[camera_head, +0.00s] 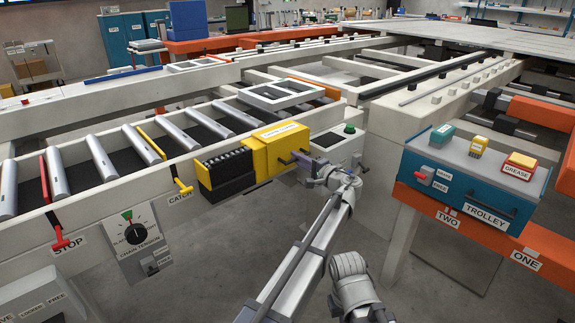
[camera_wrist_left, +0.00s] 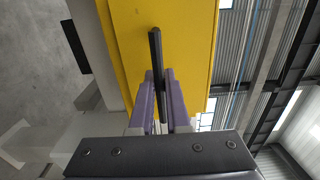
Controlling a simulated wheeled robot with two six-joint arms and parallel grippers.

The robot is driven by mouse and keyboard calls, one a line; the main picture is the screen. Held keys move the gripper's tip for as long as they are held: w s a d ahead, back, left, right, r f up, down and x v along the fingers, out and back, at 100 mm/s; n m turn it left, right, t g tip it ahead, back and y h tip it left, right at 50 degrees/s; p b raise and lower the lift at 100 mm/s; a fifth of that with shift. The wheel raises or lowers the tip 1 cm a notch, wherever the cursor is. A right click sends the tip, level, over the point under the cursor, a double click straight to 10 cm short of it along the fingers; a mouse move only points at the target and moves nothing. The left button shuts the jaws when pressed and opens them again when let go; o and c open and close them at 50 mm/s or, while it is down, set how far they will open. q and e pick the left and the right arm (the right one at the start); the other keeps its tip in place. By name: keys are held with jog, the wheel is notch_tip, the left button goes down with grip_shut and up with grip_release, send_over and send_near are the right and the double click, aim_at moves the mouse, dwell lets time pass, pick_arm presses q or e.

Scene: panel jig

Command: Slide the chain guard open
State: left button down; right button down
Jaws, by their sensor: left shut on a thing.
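The chain guard (camera_head: 279,150) is a yellow box on the side of the roller conveyor, and its yellow face fills much of the left wrist view (camera_wrist_left: 185,40). A black chain section (camera_head: 226,172) shows uncovered at the guard's left. A dark bar handle (camera_wrist_left: 155,50) sticks out from the guard's face. My left gripper (camera_head: 303,160) is at the guard's right end. In the left wrist view its purple fingers (camera_wrist_left: 160,80) are shut on the handle, one on each side of it. My right gripper is not in view.
A control box with a green button (camera_head: 349,129) stands just right of the guard. Left along the rail are a yellow catch lever (camera_head: 183,187), a red stop lever (camera_head: 60,238) and a chain tension dial (camera_head: 134,232). A blue trolley (camera_head: 470,180) stands at right.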

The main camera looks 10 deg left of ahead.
pick_arm(q)
jog(key=shift+w+d, duration=0.65)
jog(key=shift+w, duration=0.1)
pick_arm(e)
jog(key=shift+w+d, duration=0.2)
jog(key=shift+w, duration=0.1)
pick_arm(q)
jog(key=c, duration=0.9)
grip_release()
